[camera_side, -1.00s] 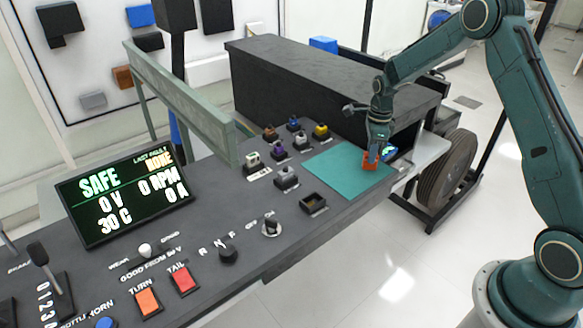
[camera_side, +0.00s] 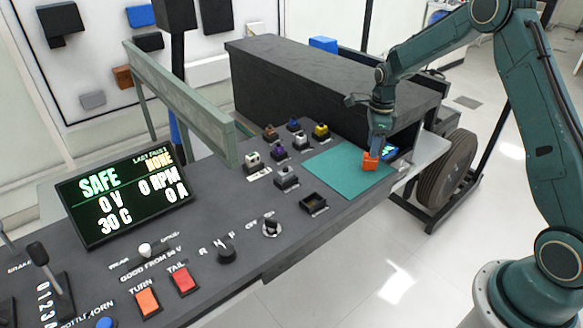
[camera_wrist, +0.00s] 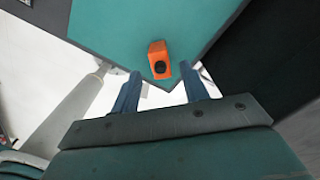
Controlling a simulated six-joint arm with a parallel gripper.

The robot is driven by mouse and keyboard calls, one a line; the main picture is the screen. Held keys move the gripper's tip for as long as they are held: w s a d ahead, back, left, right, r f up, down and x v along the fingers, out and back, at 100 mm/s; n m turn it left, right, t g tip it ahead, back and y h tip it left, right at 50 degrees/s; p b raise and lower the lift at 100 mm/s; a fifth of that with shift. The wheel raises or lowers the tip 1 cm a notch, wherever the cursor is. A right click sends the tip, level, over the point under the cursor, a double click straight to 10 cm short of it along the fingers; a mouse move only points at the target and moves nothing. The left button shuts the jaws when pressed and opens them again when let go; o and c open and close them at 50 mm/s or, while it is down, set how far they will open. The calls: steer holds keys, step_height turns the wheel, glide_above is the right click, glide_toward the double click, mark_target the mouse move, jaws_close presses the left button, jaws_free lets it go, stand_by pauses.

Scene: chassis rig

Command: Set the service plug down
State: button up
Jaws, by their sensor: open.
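The service plug is an orange block (camera_side: 370,162) on the teal mat (camera_side: 335,172), near the mat's right end in the side view. In the wrist view the orange plug (camera_wrist: 158,60) shows a dark round hole in its face and lies over a corner of the teal mat (camera_wrist: 105,30). My gripper (camera_wrist: 165,72) is open, with a blue finger on either side and a gap between each fingertip and the plug. In the side view my gripper (camera_side: 375,150) is just above the plug, and its fingers partly hide it.
A row of small coloured connectors (camera_side: 294,124) stands left of the mat, and a dark open socket box (camera_side: 313,203) sits at its front. A long black box (camera_side: 310,85) rises behind.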

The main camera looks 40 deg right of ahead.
step_height(320, 180, up, 9)
stand_by(0.4)
steer(key=shift+s+r, duration=0.1)
stand_by(0.4)
steer(key=s+a+r+n+t, duration=0.3)
steer(key=s+a+r+n, duration=0.8)
steer(key=s+r+n, duration=0.3)
steer(key=s+a+n+t, duration=0.1)
steer(key=s+a+n, duration=0.2)
steer(key=s+n, duration=0.3)
steer(key=s+a+n+t, duration=0.1)
steer(key=s+a+n, duration=0.2)
steer(key=s+n, duration=0.4)
steer(key=s, duration=0.3)
steer(key=shift+f, duration=0.2)
